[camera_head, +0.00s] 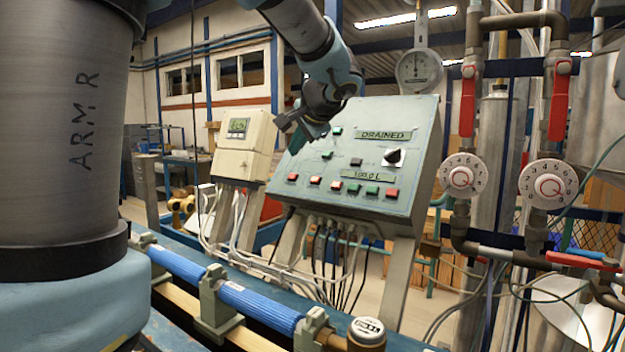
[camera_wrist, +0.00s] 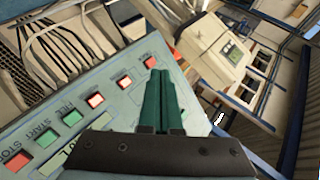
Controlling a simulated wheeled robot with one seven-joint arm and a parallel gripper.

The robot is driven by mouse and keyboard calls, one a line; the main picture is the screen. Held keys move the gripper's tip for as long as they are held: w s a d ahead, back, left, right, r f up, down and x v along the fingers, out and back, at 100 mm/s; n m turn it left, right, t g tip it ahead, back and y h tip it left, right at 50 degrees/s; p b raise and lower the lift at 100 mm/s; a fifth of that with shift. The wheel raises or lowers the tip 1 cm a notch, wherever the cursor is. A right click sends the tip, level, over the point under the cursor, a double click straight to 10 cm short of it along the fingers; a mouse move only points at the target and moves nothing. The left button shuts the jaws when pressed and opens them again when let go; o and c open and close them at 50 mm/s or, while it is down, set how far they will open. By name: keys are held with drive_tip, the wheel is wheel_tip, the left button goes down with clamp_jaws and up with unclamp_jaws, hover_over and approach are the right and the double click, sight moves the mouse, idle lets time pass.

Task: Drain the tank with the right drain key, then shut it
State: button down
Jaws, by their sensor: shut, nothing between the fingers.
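The sloped control panel (camera_head: 425,140) carries a display (camera_head: 383,135) reading "DRAINED" and a lower display (camera_head: 364,175) reading "100.0 L". A row of red, orange and green keys (camera_head: 336,185) runs along its lower part. In the wrist view the red STOP key (camera_wrist: 15,160), green START key (camera_wrist: 47,138), a brightly lit red key (camera_wrist: 95,100) and an end red key (camera_wrist: 150,63) show. No readable label says "drain key". My gripper (camera_head: 301,140) is shut and empty over the panel's upper left; its green fingers (camera_wrist: 160,75) appear near the end red key, contact unclear.
A beige meter box (camera_head: 242,145) stands left. Pipes with red-handled valves (camera_head: 557,100) and numbered dials (camera_head: 464,176) stand right. Cables hang below the panel; a blue pipe (camera_head: 262,305) runs in front.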

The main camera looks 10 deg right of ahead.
sight(315, 179)
drive_tip(key=shift+f, duration=0.1)
drive_tip(key=shift+w+d+f+b, duration=0.25)
drive_tip(key=shift+w+d+f, duration=0.55)
drive_tip(key=shift+f, duration=0.15)
drive_tip(key=shift+w+d+f+b, duration=0.25)
drive_tip(key=shift+w+d+f, duration=0.5)
drive_tip(key=shift+f, duration=0.25)
drive_tip(key=shift+w+d+f+b, duration=0.25)
drive_tip(key=shift+w+d+f, duration=0.45)
drive_tip(key=shift+d+f, duration=0.2)
drive_tip(key=shift+w+d+f+b, duration=0.2)
drive_tip(key=shift+w+f+b, duration=0.05)
drive_tip(key=shift+f+b, duration=0.05)
drive_tip(key=shift+w+d+f, duration=0.15)
drive_tip(key=shift+d+f, duration=0.05)
drive_tip(key=shift+f, duration=0.05)
idle(1.0)
idle(0.3)
drive_tip(key=shift+s+a+r+b, duration=0.35)
drive_tip(key=shift+s+a+r, duration=0.05)
drive_tip(key=shift+a+r, duration=0.1)
drive_tip(key=shift+r, duration=0.1)
